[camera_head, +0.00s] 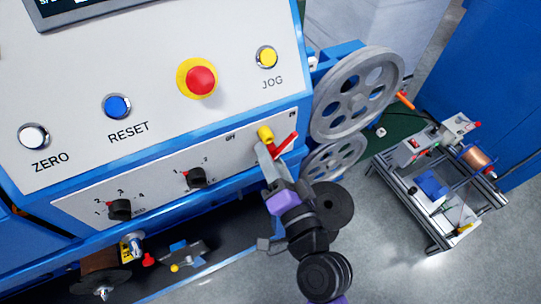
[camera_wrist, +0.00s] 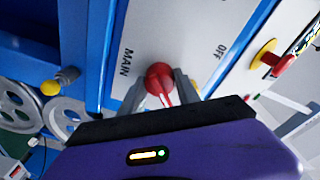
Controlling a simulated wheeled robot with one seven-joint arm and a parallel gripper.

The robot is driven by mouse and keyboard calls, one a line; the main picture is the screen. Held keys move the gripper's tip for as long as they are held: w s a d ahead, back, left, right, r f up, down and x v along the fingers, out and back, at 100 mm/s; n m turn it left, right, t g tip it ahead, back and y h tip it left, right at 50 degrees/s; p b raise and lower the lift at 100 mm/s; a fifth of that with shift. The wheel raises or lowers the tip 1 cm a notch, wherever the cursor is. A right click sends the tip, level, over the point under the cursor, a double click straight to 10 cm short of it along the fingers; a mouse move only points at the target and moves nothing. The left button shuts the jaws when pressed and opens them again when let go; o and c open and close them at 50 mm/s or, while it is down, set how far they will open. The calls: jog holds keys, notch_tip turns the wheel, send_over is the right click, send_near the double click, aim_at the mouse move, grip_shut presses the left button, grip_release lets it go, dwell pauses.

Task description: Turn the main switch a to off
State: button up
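The main switch is a red rotary handle on the pale lower panel, at its right end in the head view (camera_head: 286,143). In the wrist view the red handle (camera_wrist: 159,77) shows beside the word MAIN, with OFF printed off to the right. My gripper (camera_wrist: 160,87) has its two grey fingers on either side of the handle, apart from each other, with the narrow part of the handle between them. I see no clear contact. In the head view my gripper (camera_head: 272,152) reaches the switch from below and hides part of it.
A red emergency button (camera_head: 201,80) on a yellow ring sits above on the sloped panel. Two black selector knobs, the nearer one (camera_head: 195,179), are left of the switch. Grey spoked pulleys (camera_head: 357,94) stand close on the right. A small cart (camera_head: 438,185) is farther right.

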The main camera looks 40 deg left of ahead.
grip_shut()
